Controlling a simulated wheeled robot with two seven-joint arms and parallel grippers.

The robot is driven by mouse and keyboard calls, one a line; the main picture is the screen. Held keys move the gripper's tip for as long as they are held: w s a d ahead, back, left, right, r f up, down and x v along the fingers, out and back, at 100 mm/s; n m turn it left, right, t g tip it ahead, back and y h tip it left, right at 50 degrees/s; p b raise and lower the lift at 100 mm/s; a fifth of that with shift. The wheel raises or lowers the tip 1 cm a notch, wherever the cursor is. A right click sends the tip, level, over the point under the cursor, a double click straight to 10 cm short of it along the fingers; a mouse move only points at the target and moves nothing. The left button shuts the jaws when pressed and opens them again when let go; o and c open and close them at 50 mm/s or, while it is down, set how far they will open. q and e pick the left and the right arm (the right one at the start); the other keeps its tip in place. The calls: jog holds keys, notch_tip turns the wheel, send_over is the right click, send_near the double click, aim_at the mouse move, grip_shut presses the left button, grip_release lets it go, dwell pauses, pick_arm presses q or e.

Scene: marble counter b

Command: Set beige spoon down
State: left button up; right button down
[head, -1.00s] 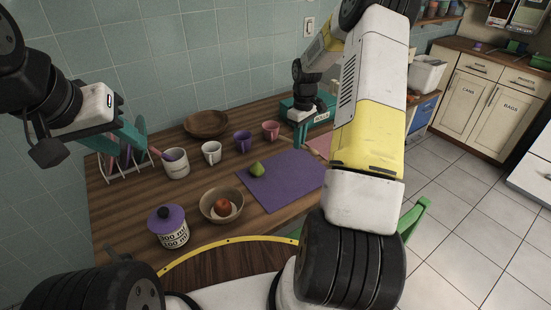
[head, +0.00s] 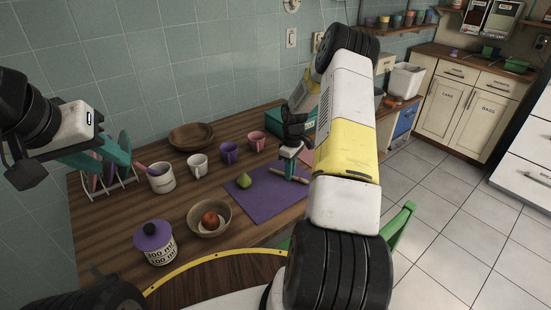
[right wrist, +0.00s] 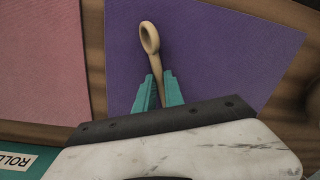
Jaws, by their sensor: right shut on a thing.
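The beige spoon (right wrist: 157,68) is between the teal fingers of my right gripper (right wrist: 159,92), which is shut on its handle. The spoon's round end points away from the gripper. In the head view the spoon (head: 278,174) and right gripper (head: 290,171) are at the right part of the purple mat (head: 262,205); whether the spoon touches the mat I cannot tell. My left gripper (head: 112,158) hangs at the left by the dish rack; its finger gap is unclear.
A bowl with a red fruit (head: 209,219), a lidded jar (head: 155,243), several mugs and a wooden bowl (head: 191,137) stand around. A pink mat (right wrist: 42,60) and teal box (head: 300,117) are near the gripper.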

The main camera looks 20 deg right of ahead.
jog(key=c, duration=1.4)
grip_release()
jog(key=shift+c, duration=0.2)
jog(key=s+a+r+m+t, duration=0.1)
jog(key=a+r, duration=0.1)
jog(key=r, duration=0.9)
jog(key=s+a+r, duration=0.1)
jog(key=a+r, duration=0.1)
jog(key=r, duration=0.9)
jog(key=s+a+r+m+t, duration=0.25)
jog(key=s+a+r, duration=0.35)
jog(key=s+r, duration=0.45)
jog(key=s+a+r+m+t, duration=0.1)
jog(key=s+a+r+m, duration=0.1)
jog(key=s, duration=0.6)
jog(key=s+a+r+m+t+y, duration=0.1)
jog(key=s+a+r, duration=0.3)
jog(key=s, duration=0.4)
jog(key=shift+s+a+m+t+y, duration=0.3)
jog(key=shift+s+a+m+t, duration=0.05)
jog(key=shift+a+m+t, duration=0.3)
